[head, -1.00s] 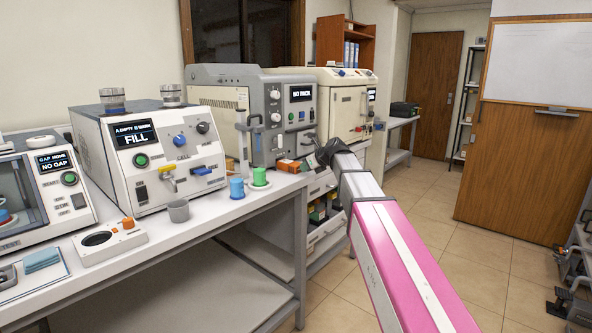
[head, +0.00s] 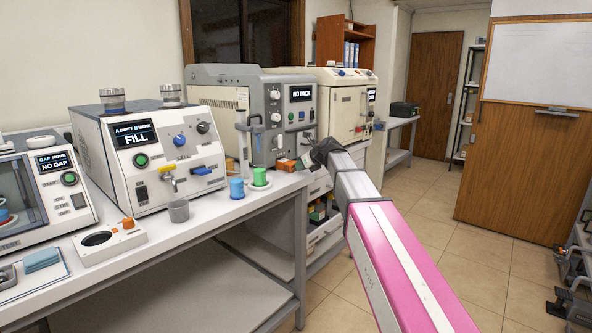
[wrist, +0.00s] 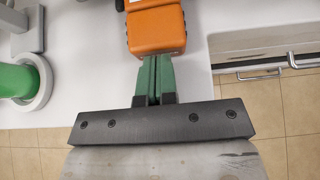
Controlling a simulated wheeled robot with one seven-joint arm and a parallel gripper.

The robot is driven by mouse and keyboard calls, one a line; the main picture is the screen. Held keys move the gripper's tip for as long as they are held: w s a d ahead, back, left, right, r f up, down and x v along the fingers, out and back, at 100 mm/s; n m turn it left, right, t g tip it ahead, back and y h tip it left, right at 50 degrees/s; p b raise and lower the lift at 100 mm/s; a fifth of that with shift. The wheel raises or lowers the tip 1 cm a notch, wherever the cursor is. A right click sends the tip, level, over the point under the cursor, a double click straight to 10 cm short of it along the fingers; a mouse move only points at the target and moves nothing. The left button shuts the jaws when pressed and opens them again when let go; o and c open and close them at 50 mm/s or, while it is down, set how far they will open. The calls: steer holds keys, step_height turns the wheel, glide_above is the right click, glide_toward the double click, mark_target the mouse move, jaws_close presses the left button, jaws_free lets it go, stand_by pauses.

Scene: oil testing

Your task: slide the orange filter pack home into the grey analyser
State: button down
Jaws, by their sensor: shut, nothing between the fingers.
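The orange filter pack (head: 286,165) sits low at the front of the grey analyser (head: 274,110), whose display reads NO PACK. In the wrist view the pack (wrist: 156,30) runs off the top edge, so its far end and the analyser's opening are hidden. My gripper (head: 306,160) is at the pack's near end. In the wrist view its green fingers (wrist: 155,58) are shut together with nothing between them. Their tips meet the pack's near end in the picture; I cannot tell whether they press on it.
A green cup on a white saucer (head: 260,185) stands left of the pack, with a blue cup (head: 237,188) further left. The bench edge lies just under my gripper. White drawers (wrist: 270,50) stand to the right. A cream machine (head: 342,105) stands beyond the analyser.

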mark_target(293, 163)
steer(key=shift+w+a+f, duration=0.1)
steer(key=shift+w+a, duration=0.5)
steer(key=shift+a, duration=0.2)
steer(key=shift+w+a, duration=0.6)
steer(key=shift+a, duration=0.15)
steer(key=shift+s+d, duration=0.1)
steer(key=shift+d+f+v, duration=0.1)
steer(key=shift+f+v, duration=0.05)
steer(key=shift+v, duration=1.3)
steer(key=shift+d+f+v, duration=0.1)
steer(key=shift+f+v, duration=0.05)
steer(key=shift+v, duration=1.3)
steer(key=shift+d+f+v, duration=0.1)
steer(key=shift+f+v, duration=0.05)
steer(key=shift+v, duration=1.3)
steer(key=shift+s, duration=0.2)
